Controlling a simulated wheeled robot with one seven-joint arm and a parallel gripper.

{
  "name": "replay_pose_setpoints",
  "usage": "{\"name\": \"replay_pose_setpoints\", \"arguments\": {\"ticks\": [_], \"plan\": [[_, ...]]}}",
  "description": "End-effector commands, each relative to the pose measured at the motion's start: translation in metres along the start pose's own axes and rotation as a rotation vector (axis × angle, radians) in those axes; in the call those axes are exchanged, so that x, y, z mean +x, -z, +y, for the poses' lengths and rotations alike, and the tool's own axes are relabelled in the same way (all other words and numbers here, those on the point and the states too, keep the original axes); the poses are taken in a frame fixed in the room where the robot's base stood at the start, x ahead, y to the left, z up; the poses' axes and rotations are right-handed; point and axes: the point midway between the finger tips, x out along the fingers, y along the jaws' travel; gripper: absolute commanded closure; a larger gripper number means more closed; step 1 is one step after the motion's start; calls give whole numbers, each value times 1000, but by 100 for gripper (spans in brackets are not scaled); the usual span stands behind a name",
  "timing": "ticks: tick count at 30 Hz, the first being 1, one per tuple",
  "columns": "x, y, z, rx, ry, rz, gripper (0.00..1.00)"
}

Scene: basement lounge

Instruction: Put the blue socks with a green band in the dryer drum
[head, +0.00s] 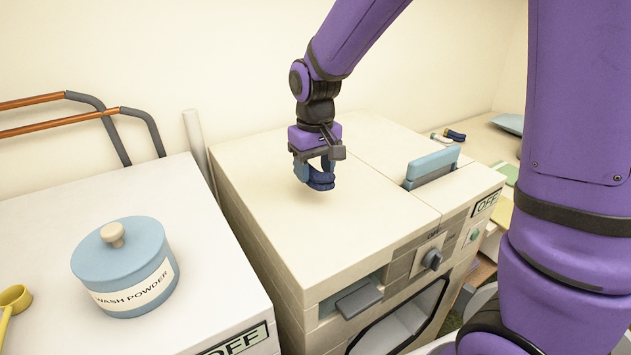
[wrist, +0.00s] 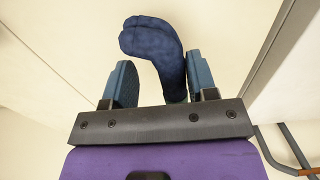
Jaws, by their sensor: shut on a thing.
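My gripper (head: 315,165) is shut on a dark blue sock bundle (head: 321,181) above the cream machine's top. The wrist view shows the dark blue sock (wrist: 152,42) between the two fingers, against the right one, its rounded end sticking out beyond them. The cream machine (head: 285,215) has a dark-framed front opening (head: 402,325), low and to the right of my gripper. I see only part of its pale inside; the drum's depth is hidden. My arm covers part of the right side.
A blue wash powder tub (head: 125,265) and a yellow scoop (head: 14,300) stand on the white machine at left. A blue flap (head: 433,165) stands up from the cream machine's top. A small dark blue item (head: 456,135) lies behind it. The cream top is otherwise clear.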

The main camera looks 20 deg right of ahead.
Motion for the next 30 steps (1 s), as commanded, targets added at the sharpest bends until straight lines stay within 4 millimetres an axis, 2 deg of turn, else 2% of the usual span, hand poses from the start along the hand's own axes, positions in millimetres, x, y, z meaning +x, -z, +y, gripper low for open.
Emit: {"name": "replay_pose_setpoints", "arguments": {"ticks": [3,6,19,20,22,23,30], "plan": [[20,-2,0,0,0,-6,71],[32,-2,0,0,0,-4,71],[38,-2,0,0,0,-2,71],[37,-2,0,0,0,-2,40],[37,-2,0,0,0,-2,24],[37,-2,0,0,0,-2,22],[37,-2,0,0,0,-2,22]]}}
